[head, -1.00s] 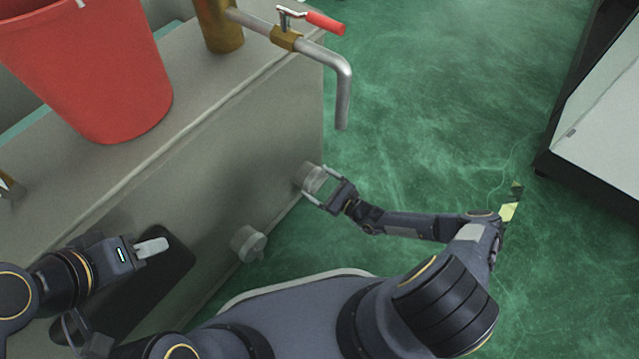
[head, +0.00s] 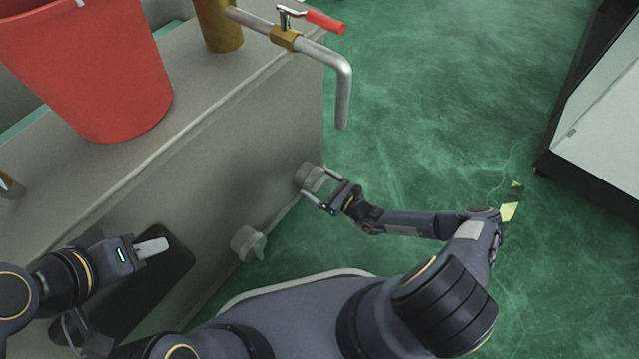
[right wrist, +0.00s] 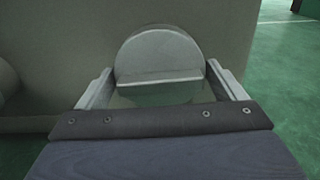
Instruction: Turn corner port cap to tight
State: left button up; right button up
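The corner port cap (head: 309,176) is a grey round cap low on the side of the grey tank (head: 225,150), near its right corner. In the right wrist view the cap (right wrist: 160,48) shows a straight raised grip bar across its face, lying nearly level. My right gripper (head: 318,184) is open in front of the cap. Its fingers stand to either side of the bar, with a small gap at each side. My left gripper (head: 152,248) is away at the left, before a dark panel; whether its fingers are apart is unclear.
A second grey cap (head: 247,243) sits on the same tank side, left of the corner cap. A red bucket (head: 95,70) and a pipe with a red-handled valve (head: 288,38) are on top of the tank. Green floor (head: 430,130) lies open to the right.

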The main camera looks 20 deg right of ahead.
aim_at(322, 186)
jog(key=shift+o, duration=0.2)
jog(key=p+v, duration=0.2)
jog(key=v, duration=0.4)
jog(key=shift+s+d+r, duration=0.1)
jog(key=shift+s+d, duration=0.1)
jog(key=shift+s, duration=0.05)
jog(key=shift+s+d, duration=0.4)
jog(key=shift+s, duration=0.1)
